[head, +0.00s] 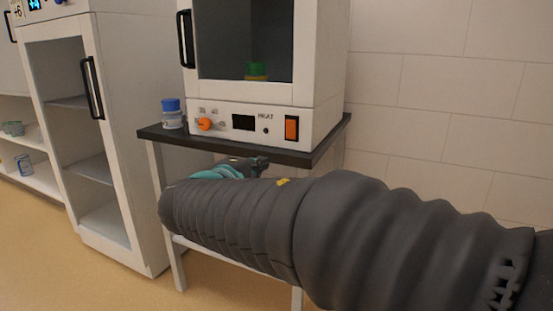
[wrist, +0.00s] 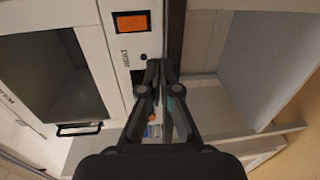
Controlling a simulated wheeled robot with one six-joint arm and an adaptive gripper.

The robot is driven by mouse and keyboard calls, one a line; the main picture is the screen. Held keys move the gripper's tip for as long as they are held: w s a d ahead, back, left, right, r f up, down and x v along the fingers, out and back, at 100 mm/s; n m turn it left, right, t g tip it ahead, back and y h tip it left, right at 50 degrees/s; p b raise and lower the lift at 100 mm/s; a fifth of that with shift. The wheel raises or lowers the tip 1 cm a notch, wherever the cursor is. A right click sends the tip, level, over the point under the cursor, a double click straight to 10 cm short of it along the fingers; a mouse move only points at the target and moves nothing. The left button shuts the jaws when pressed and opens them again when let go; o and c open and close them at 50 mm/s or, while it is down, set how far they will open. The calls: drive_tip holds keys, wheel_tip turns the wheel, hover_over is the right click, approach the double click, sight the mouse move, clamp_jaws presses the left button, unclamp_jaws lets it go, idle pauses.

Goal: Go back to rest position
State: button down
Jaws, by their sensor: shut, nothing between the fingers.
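My gripper (wrist: 161,72) is shut and empty in the wrist view. Its fingertips meet just beside the oven's front panel, and I cannot tell if they touch it. In the head view my dark, ribbed arm reaches across from the right, and the gripper (head: 261,163) shows small at its far side, near the front edge of the black-topped table. The white oven (head: 318,70) stands on that table with its door shut. Its orange switch (head: 292,128) also shows in the wrist view (wrist: 131,23).
A blue-capped bottle (head: 172,115) stands on the table (head: 160,134) left of the oven. A green-topped item (head: 256,71) is behind the oven's window. A white cabinet (head: 60,60) with shelves stands at the left. Bare wall is at the right.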

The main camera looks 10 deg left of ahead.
drive_tip(key=s+d+f+g, duration=0.2)
drive_tip(key=s+f+g, duration=0.2)
drive_tip(key=f, duration=0.6)
drive_tip(key=s+d+f+m+g+y+p, duration=0.1)
drive_tip(key=s+d+f+m+g+y, duration=0.15)
drive_tip(key=s+d+f+g, duration=0.4)
drive_tip(key=s+d+r+m+y+p, duration=0.1)
drive_tip(key=s+d+r+m+p, duration=0.1)
drive_tip(key=s+d+m, duration=0.4)
drive_tip(key=s+d+r+m+y+p, duration=0.1)
drive_tip(key=s+d+m+p, duration=0.1)
drive_tip(key=s+d+m, duration=0.4)
drive_tip(key=shift+s+d+r+y+p, duration=0.4)
drive_tip(key=shift+s+d, duration=1.15)
drive_tip(key=shift+d, duration=1.15)
